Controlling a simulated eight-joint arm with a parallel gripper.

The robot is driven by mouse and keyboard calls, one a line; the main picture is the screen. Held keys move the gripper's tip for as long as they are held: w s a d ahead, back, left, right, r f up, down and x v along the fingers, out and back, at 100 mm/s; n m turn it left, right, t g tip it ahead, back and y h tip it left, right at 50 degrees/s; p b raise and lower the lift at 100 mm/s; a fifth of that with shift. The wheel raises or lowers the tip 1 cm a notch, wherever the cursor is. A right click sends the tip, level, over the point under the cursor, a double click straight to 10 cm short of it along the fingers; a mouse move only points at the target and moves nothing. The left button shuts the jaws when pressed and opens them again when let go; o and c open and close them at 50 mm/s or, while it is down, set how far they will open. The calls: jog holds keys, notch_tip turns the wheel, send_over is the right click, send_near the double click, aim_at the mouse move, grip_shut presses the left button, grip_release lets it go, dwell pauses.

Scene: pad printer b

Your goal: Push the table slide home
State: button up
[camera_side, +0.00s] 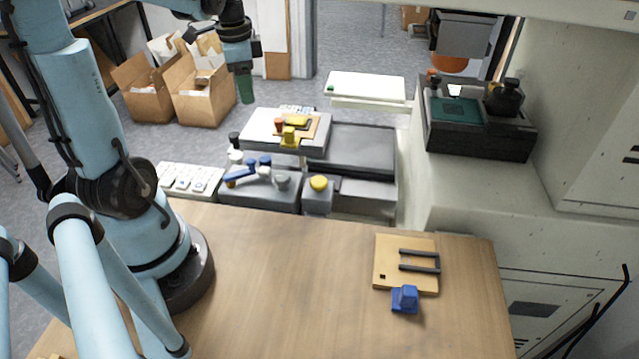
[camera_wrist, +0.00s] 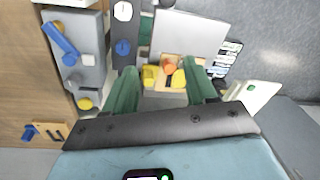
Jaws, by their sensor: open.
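The table slide (camera_side: 258,125) is a light grey plate. It sits at the left of the dark bed (camera_side: 365,146) in the side view. It carries a wooden fixture with yellow and orange parts. In the wrist view the slide (camera_wrist: 188,32) lies beyond my fingers, with the fixture (camera_wrist: 172,85) showing between them. My gripper (camera_side: 246,97) has green fingers pointing down, above and behind the slide's left part in the side view. It also shows in the wrist view (camera_wrist: 163,80), with its fingers apart and nothing held. I cannot tell its exact height above the slide.
A grey block with a blue lever (camera_side: 240,175) and a yellow knob (camera_side: 319,183) stand in front of the slide. A white shelf (camera_side: 367,86) is behind the bed. The wooden table (camera_side: 290,270) is mostly clear, with a board and blue block (camera_side: 405,299) at right.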

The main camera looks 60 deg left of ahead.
jog(key=m+g, duration=0.1)
send_over(234, 134)
jog(key=f, duration=0.2)
jog(key=shift+h, duration=0.4)
notch_tip(234, 134, down, 12)
jog(key=shift+d+r, duration=0.1)
jog(key=shift+c, duration=0.4)
grip_shut()
